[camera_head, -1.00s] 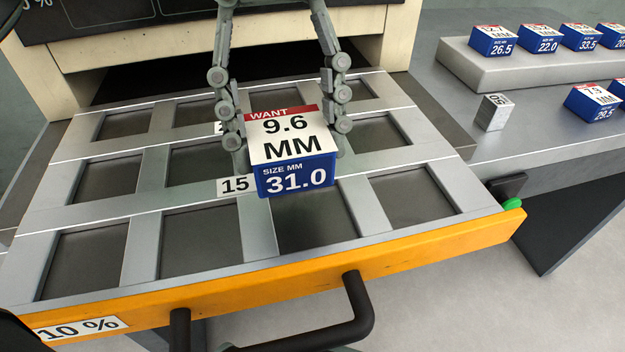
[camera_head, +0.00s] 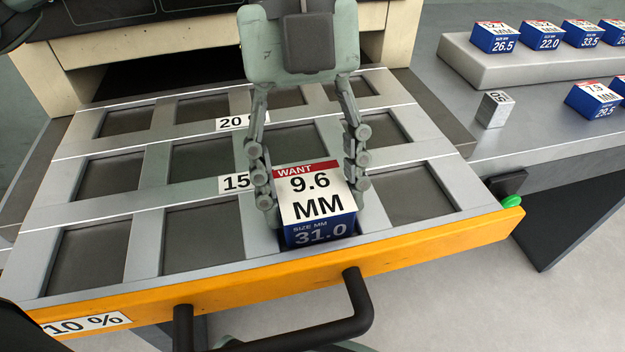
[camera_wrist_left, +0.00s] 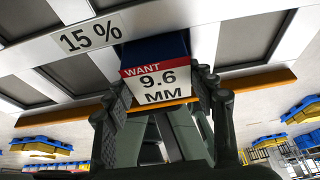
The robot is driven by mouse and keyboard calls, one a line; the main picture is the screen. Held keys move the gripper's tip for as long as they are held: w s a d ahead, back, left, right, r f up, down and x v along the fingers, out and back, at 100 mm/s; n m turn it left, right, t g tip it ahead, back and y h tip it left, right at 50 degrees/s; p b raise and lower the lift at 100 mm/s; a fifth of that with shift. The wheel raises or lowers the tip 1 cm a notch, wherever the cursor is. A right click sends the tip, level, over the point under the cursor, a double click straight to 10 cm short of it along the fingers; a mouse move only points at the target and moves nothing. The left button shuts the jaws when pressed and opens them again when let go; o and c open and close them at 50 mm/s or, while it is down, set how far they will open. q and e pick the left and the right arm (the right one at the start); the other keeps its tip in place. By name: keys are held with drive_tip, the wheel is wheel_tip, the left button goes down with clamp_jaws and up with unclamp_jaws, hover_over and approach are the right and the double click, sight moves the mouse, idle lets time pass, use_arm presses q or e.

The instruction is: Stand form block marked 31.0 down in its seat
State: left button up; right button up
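The form block marked 31.0 (camera_head: 318,232) is blue with a white and red top reading WANT 9.6 MM. It looks upright, at the third pocket from the left in the drawer's front row, the row labelled 10 %. My left gripper (camera_head: 311,190) is shut on it from above, one finger on each side. The block also shows between the fingers in the left wrist view (camera_wrist_left: 155,82). The block and fingers cover most of that pocket, so I cannot tell whether the block touches its floor. My right gripper is not in view.
The open drawer has an orange front (camera_head: 230,285) with a dark handle (camera_head: 357,305). The other visible pockets look empty. To the right, a bench (camera_head: 540,130) bears a small metal block (camera_head: 494,110), another blue block (camera_head: 594,100) and a raised slab (camera_head: 480,60) with several blue blocks.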

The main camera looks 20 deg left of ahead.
use_arm(q)
drive_tip(key=o, duration=0.4)
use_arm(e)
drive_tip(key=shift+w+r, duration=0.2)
use_arm(q)
drive_tip(key=shift+r, duration=0.1)
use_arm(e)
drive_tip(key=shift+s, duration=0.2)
use_arm(q)
drive_tip(key=shift+v, duration=1.05)
drive_tip(key=v, duration=0.9)
drive_tip(key=shift+w+r, duration=0.1)
drive_tip(key=shift+r, duration=0.3)
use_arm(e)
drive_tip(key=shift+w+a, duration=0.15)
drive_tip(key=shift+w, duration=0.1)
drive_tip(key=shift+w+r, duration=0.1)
